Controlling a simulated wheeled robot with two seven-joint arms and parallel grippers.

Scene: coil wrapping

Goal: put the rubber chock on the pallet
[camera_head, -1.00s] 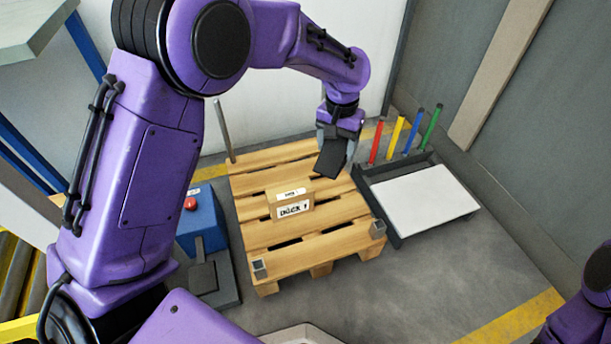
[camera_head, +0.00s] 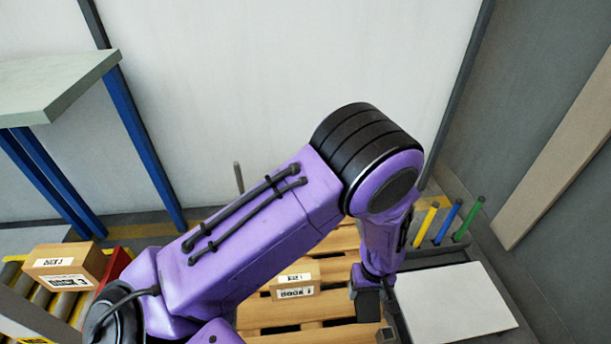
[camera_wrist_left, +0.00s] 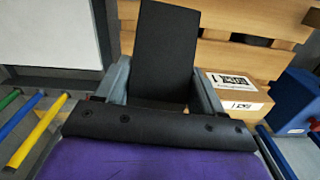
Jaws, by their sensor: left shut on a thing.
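The rubber chock (camera_head: 368,305) is a black block in my left gripper (camera_head: 367,285), at the right side of the wooden pallet (camera_head: 252,318). In the left wrist view the chock (camera_wrist_left: 165,50) stands out as a dark slab between the two grey fingers of the gripper (camera_wrist_left: 160,88), which are shut on it. The pallet boards (camera_wrist_left: 228,62) show behind and to the right of it. I cannot tell whether the chock touches the pallet. My left forearm hides part of the pallet in the head view. My right gripper is not in view.
A labelled carton (camera_head: 296,282) sits on the pallet left of the gripper. A white-topped tray (camera_head: 455,300) with coloured posts (camera_head: 443,222) stands close on the right. A blue box (camera_wrist_left: 293,100) shows in the wrist view. Another carton (camera_head: 66,265) is on rollers at left.

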